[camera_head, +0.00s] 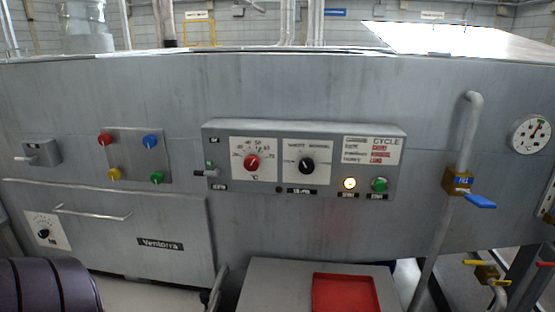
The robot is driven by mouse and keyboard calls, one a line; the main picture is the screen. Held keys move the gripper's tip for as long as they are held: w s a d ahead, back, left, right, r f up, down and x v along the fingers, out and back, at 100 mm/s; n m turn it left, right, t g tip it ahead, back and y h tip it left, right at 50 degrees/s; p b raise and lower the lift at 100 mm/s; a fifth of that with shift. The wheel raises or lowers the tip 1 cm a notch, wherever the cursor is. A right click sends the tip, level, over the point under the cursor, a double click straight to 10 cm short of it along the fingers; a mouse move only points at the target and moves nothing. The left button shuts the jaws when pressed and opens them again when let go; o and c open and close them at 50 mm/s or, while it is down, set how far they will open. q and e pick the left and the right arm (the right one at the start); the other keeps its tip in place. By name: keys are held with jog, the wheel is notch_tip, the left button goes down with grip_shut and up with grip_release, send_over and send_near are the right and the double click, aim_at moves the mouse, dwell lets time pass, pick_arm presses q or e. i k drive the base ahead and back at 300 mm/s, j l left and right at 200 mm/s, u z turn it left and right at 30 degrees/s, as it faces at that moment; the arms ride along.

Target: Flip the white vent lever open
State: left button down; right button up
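A small grey box with a pale lever (26,159) is on the left part of the grey machine front. The lever points left and lies about level; its label is too small to read. A second, smaller pale lever (205,173) sticks out at the left end of the control panel, with a green spot above it. I cannot tell from the labels which of the two is the vent lever. Neither of my grippers is in view, and nothing touches either lever.
The control panel (226,200) carries a red knob, a black knob and lit buttons. A pipe (465,130) with a blue-handled valve stands at right. A red tray (318,300) and a dark ribbed cylinder (50,285) are at the bottom. Space before the levers looks clear.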

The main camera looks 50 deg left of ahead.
aim_at(17, 158)
jog(key=u, duration=1.35)
jog(key=j+u, duration=0.2)
jog(key=j, duration=0.3)
jog(key=j+u, duration=0.2)
jog(key=j, duration=0.3)
jog(key=j+u, duration=0.2)
jog(key=j, duration=0.3)
jog(key=i+j+u, duration=0.1)
jog(key=j+u, duration=0.15)
jog(key=j, duration=0.2)
jog(key=i+j+u, duration=0.2)
jog(key=j, duration=0.3)
jog(key=k, duration=0.05)
